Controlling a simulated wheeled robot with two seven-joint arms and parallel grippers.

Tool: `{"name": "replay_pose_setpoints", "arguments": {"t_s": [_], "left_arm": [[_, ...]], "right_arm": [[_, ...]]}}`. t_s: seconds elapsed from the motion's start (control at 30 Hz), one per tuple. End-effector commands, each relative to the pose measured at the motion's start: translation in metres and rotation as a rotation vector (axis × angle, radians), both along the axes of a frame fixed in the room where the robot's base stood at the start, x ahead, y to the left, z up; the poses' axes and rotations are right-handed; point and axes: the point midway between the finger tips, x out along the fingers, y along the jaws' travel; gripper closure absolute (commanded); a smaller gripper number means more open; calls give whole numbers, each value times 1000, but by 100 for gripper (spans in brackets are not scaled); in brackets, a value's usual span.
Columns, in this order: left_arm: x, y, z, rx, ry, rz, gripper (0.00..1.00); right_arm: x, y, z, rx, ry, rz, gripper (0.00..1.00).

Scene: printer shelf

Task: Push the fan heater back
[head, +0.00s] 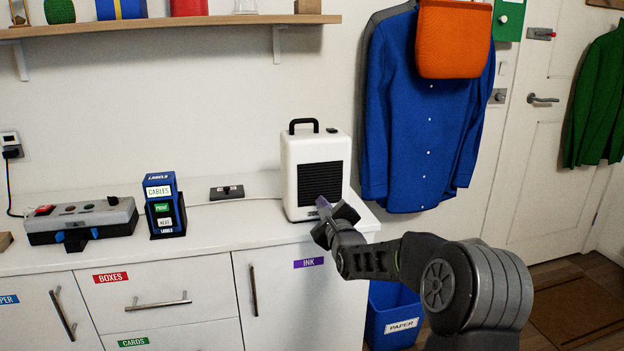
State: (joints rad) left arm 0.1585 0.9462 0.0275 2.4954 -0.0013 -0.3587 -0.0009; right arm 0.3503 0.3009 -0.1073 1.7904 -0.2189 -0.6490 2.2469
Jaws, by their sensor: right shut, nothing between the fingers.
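The fan heater (300,150) is a white upright box with a black front grille and a black top handle. It stands near the right end of the white counter. My right gripper (325,208) is shut and empty, at the lower front of the heater. Its fingertips overlap the heater's lower front in the picture; I cannot tell whether they touch it. The gripper hides part of the heater's lower right front. My left gripper is not in view.
On the counter (235,227) stand a blue label holder (165,205) and a grey device (82,220), left of the heater. A small black switch (227,192) lies behind. A wall shelf (160,26) hangs above. A blue paper bin (392,312) stands below on the right.

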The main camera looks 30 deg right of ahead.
Motion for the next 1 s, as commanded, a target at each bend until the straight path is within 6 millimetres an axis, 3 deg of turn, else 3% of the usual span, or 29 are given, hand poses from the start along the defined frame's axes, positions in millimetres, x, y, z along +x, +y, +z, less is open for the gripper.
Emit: {"name": "replay_pose_setpoints", "arguments": {"t_s": [1.0], "left_arm": [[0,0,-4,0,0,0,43]], "right_arm": [[19,-7,0,0,0,0,100]]}}
